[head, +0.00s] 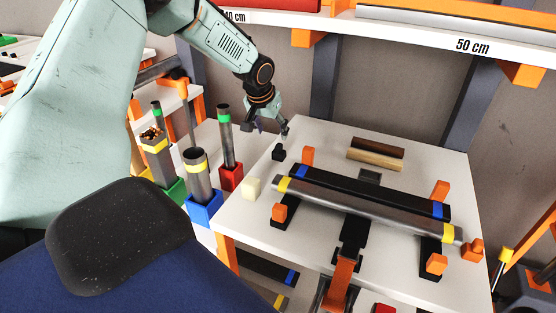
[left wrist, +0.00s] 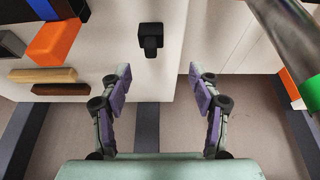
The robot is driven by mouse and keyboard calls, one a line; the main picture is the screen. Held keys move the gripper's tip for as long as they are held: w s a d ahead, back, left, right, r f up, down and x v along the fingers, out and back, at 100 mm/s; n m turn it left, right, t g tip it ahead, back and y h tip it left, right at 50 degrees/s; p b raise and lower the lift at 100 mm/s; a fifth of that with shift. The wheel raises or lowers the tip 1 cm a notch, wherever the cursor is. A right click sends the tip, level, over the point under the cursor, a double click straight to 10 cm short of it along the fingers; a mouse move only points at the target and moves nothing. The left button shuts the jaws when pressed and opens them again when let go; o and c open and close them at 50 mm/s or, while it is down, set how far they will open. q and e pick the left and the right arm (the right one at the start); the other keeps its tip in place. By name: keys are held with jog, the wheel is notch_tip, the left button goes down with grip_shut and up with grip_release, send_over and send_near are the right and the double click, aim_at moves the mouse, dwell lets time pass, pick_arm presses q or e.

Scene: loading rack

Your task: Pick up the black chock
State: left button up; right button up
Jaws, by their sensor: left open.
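The black chock (head: 279,153) is a small dark block on the white table, near its back left edge. In the left wrist view the black chock (left wrist: 150,42) is ahead of the fingertips, roughly between their lines. My left gripper (head: 271,127) is above and just behind the chock in the head view. In the left wrist view the left gripper (left wrist: 160,74) is open, with nothing between its purple-padded fingers. The chock is apart from the fingers. My right gripper is not in view.
A cream block (head: 251,188) stands near the table's left edge. Orange-stopped cradles hold a grey pipe (head: 365,209) and a black bar (head: 370,192). Brown and tan rods (head: 375,159) lie at the back. Upright tubes, including one in a red base (head: 231,177), stand left of the table.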

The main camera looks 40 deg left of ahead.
aim_at(278, 145)
pick_arm(q)
jog(key=b+x, duration=0.1)
jog(key=x, duration=0.1)
jog(key=d+b+x, duration=0.1)
jog(key=x, duration=0.2)
jog(key=b+x, duration=0.1)
jog(key=x, duration=0.1)
jog(key=shift+w+d+f, duration=0.1)
jog(key=shift+d+f, duration=0.2)
jog(key=shift+f, duration=0.2)
jog(key=shift+w+f, duration=0.15)
jog(key=shift+f, duration=0.1)
jog(key=shift+a, duration=0.15)
jog(key=shift+s+r, duration=0.1)
jog(key=shift+s, duration=0.1)
jog(key=shift+c, duration=0.7)
jog(key=shift+w, duration=0.15)
jog(key=shift+c, duration=1.4)
jog(key=c, duration=0.6)
jog(key=shift+c, duration=1.1)
